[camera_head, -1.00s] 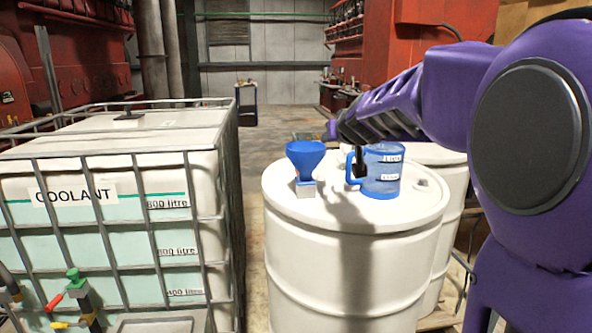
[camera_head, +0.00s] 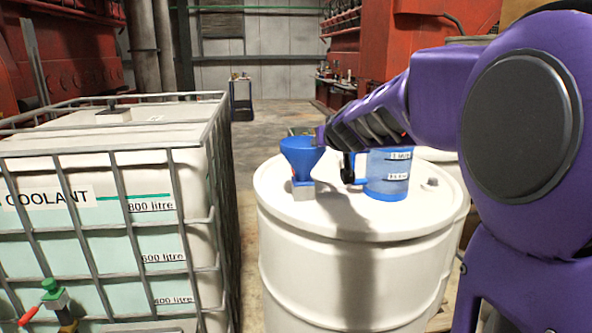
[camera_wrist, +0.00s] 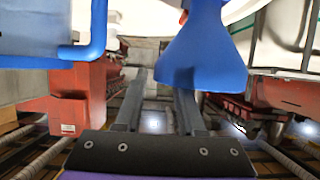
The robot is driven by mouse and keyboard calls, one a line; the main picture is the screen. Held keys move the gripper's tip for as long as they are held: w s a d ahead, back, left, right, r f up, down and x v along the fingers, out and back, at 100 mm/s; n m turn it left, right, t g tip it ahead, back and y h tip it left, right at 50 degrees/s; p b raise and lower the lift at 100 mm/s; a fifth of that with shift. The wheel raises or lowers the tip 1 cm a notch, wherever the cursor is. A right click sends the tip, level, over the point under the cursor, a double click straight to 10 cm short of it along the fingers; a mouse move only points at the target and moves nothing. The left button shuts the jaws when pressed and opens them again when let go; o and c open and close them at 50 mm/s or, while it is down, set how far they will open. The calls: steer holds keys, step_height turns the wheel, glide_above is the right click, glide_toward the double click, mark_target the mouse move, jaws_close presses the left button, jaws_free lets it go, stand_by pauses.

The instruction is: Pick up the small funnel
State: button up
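The small blue funnel (camera_head: 302,155) stands wide end up in a small grey block (camera_head: 303,191) on top of a white drum. In the wrist view the picture is inverted, and the funnel (camera_wrist: 203,55) hangs wide end down at right of centre. My gripper (camera_wrist: 160,82) is open and empty, its two dark fingers apart. The funnel is close to the right finger in that view, not visibly between the fingers. In the head view my arm reaches in from the right and its end is near the funnel and jug; the fingertips are hard to make out there.
A blue measuring jug (camera_head: 388,176) stands on the white drum (camera_head: 345,268) just right of the funnel; it also shows in the wrist view (camera_wrist: 45,28). A caged coolant tank (camera_head: 95,225) stands left of the drum. The drum top in front of the funnel is clear.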

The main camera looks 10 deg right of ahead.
steer(key=shift+w+f, duration=0.1)
steer(key=shift+w, duration=0.2)
steer(key=shift+s, duration=0.15)
steer(key=shift+c, duration=0.5)
jaws_close()
steer(key=shift+f, duration=0.1)
stand_by(0.5)
